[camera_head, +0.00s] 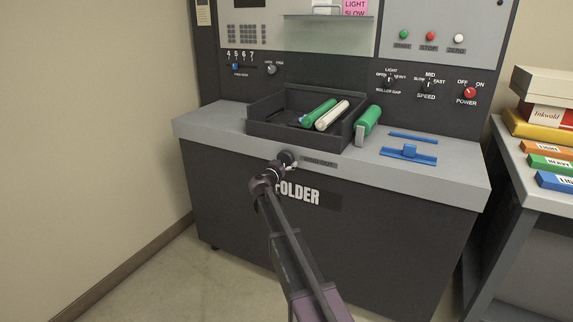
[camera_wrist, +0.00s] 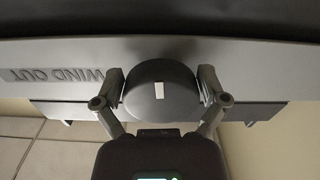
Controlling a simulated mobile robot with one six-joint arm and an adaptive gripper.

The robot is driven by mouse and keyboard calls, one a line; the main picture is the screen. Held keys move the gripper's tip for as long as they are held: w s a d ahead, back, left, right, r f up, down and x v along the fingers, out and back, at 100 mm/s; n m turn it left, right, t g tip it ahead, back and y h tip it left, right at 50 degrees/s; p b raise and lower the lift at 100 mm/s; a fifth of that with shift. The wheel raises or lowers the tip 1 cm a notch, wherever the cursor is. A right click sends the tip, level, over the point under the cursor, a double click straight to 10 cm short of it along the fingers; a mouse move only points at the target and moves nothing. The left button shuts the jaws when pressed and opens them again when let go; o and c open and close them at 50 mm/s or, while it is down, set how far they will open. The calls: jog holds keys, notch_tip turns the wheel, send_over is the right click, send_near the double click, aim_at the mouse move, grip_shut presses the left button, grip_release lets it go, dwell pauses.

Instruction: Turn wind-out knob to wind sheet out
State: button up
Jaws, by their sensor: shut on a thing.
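The wind-out knob (camera_wrist: 150,92) is a dark round knob with a white mark on its face, on the grey front edge of the machine. In the wrist view my gripper (camera_wrist: 160,88) has one finger on each side of it and is shut on it. The upside-down label "WIND OUT" (camera_wrist: 55,74) is beside it. In the head view my gripper (camera_head: 283,160) reaches the front edge just left of the label, and hides most of the knob. No sheet can be made out at the knob.
A dark tray (camera_head: 262,128) on the ledge holds a green and a cream roller. Another green roller (camera_head: 368,122) and a blue tool (camera_head: 408,153) lie to its right. Control knobs, including the red power knob (camera_head: 470,92), line the panel. A grey table (camera_head: 508,160) with boxes stands right.

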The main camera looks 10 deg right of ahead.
jog(key=shift+m, duration=0.3)
jog(key=o, duration=0.8)
jog(key=shift+s+a, duration=0.15)
jog(key=v, duration=1.1)
jog(key=shift+s+a, duration=0.25)
